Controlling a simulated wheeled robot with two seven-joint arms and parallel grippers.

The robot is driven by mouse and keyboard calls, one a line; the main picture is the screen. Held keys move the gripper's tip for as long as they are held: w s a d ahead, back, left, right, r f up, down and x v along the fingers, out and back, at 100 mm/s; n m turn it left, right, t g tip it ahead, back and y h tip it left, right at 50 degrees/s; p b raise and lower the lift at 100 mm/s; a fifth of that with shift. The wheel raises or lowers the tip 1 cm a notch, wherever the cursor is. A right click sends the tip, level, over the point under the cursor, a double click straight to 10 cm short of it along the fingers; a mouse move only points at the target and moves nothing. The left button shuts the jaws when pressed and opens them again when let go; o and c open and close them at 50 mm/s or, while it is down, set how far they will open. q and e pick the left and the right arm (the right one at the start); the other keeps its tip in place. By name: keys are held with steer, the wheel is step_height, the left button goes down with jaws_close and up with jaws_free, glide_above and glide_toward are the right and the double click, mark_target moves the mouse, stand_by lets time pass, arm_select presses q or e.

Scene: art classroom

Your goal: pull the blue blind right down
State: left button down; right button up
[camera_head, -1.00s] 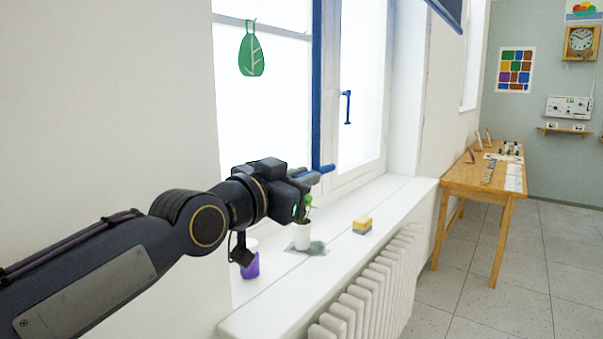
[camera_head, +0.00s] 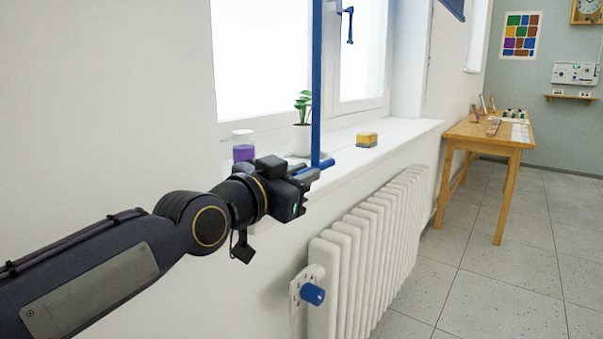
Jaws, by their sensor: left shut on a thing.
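A narrow vertical blue strip (camera_head: 316,85) runs from the top edge of the picture down in front of the window and sill. At its lower end is a blue bar (camera_head: 326,164). I cannot tell if this strip is the blind seen edge-on or a pull on it; its upper end is out of view. My left gripper (camera_head: 308,176) is shut on the blue bar, at about sill height and just in front of the sill. A dark blue panel (camera_head: 454,7) shows partly at the top right. My right gripper is not in view.
On the sill (camera_head: 395,132) stand a potted plant (camera_head: 302,132), a jar with purple contents (camera_head: 243,148) and a yellow-and-blue sponge-like block (camera_head: 366,140). A white radiator (camera_head: 372,245) with a blue knob (camera_head: 312,294) is below. A wooden table (camera_head: 490,135) stands further right.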

arm_select(q)
steer(key=shift+f, duration=0.35)
steer(key=c, duration=1.4)
jaws_free()
steer(key=shift+r, duration=0.1)
steer(key=shift+s, duration=0.1)
steer(key=b+v, duration=0.4)
steer(key=v, duration=0.3)
steer(key=shift+s+a, duration=0.25)
steer(key=shift+s, duration=0.05)
